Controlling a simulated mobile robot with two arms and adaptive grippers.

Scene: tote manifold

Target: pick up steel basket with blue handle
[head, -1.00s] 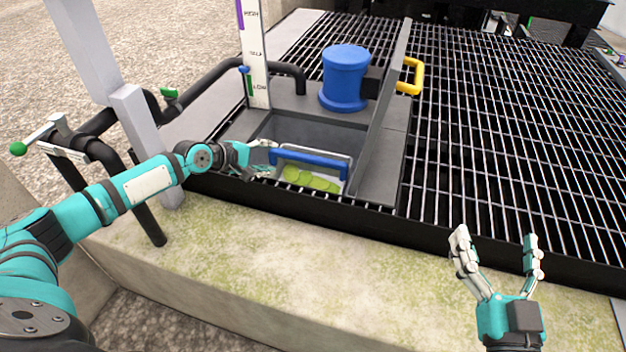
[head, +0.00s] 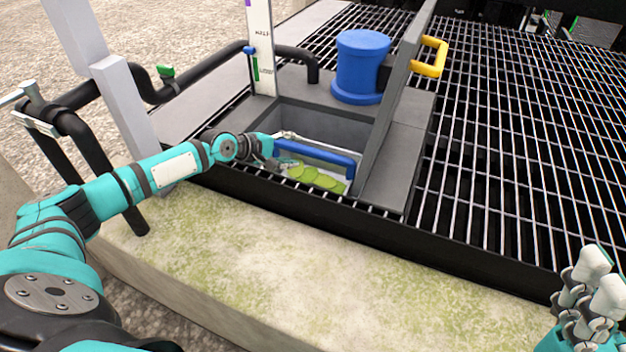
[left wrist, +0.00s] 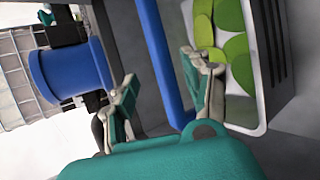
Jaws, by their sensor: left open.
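The steel basket (head: 345,176) sits inside the grey open pit in the grate, with flat green pieces in it. Its blue handle (head: 316,153) spans the basket's top. My left gripper (head: 284,162) is at the left end of the handle. In the left wrist view, the blue handle (left wrist: 168,60) runs between the open fingers of my left gripper (left wrist: 160,85), with gaps visible on both sides. The basket's rim and green contents show there too (left wrist: 236,60). My right gripper (head: 598,275) is at the lower right edge, partly cut off, away from the basket; its opening is unclear.
A raised grey lid with a yellow handle (head: 432,58) stands along the pit's right side. A blue cylinder (head: 361,66) and a white gauge post (head: 262,50) stand behind the pit. Black pipes (head: 195,80) run at left. A mossy concrete ledge (head: 290,250) lies in front.

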